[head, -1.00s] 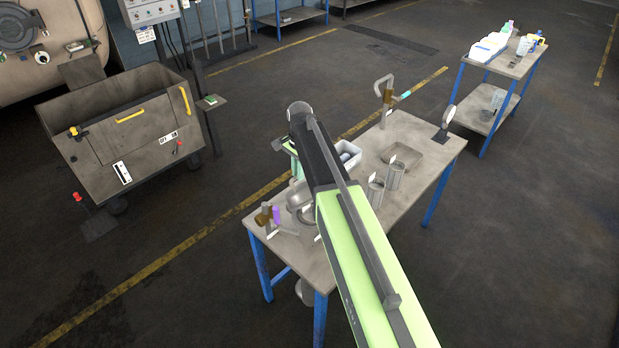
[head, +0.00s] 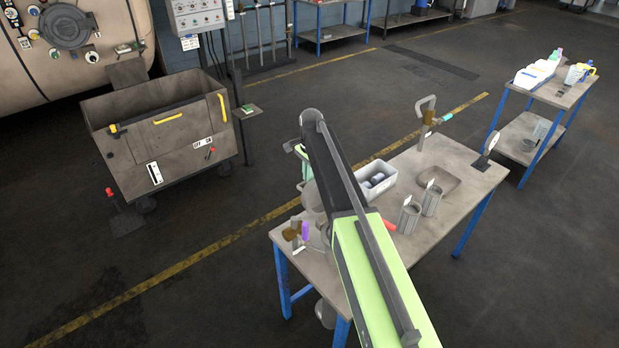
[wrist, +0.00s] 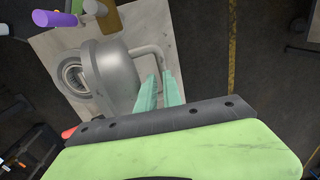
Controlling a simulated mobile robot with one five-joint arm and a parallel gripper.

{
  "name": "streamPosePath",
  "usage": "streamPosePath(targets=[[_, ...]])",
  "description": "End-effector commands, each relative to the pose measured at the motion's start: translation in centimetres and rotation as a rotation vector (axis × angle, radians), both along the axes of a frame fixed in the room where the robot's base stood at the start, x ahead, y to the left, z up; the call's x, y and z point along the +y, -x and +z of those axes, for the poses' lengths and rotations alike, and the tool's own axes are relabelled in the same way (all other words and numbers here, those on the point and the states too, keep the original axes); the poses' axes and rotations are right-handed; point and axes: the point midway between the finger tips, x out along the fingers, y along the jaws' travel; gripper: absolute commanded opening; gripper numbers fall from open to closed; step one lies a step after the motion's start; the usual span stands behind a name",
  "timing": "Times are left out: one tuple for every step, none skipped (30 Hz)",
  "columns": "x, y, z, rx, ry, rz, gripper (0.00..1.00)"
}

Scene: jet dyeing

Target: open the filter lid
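The grey metal filter housing (wrist: 112,78) stands on the table in the wrist view, with a round flange and opening at its left. A bent grey rod handle (wrist: 149,50) extends from its right side. My gripper (wrist: 161,82) has two teal fingers, with tips a small gap apart at the handle's end. Whether they press on the rod is unclear. In the head view, my arm covers most of the filter (head: 312,196) and my gripper. I cannot see the lid clearly or any opening of it.
A grey cart (head: 165,140) stands left, a side table (head: 545,92) right. Floor between is clear.

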Motion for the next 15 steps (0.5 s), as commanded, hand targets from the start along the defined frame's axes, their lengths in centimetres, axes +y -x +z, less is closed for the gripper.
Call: streamPosePath(targets=[[0.27, 0.17, 0.05, 0.003, 0.000, 0.003, 0.22], [0.33, 0.20, 0.05, 0.003, 0.000, 0.004, 0.26], [0.39, 0.22, 0.04, 0.003, 0.001, 0.005, 0.31], [0.43, 0.24, 0.04, 0.003, 0.001, 0.006, 0.34], [0.46, 0.25, 0.04, 0.003, 0.001, 0.007, 0.34], [0.49, 0.26, 0.03, 0.004, 0.002, 0.007, 0.34], [0.50, 0.26, 0.04, 0.004, 0.002, 0.007, 0.34], [0.51, 0.27, 0.03, 0.004, 0.002, 0.007, 0.34], [0.52, 0.27, 0.03, 0.004, 0.002, 0.008, 0.34], [0.52, 0.27, 0.03, 0.004, 0.002, 0.008, 0.34], [0.53, 0.28, 0.02, 0.004, 0.002, 0.008, 0.34], [0.52, 0.29, 0.01, 0.004, 0.002, 0.008, 0.34], [0.53, 0.29, 0.01, 0.004, 0.002, 0.008, 0.34], [0.53, 0.29, 0.01, 0.004, 0.002, 0.008, 0.34], [0.53, 0.29, 0.01, 0.004, 0.002, 0.008, 0.34]])
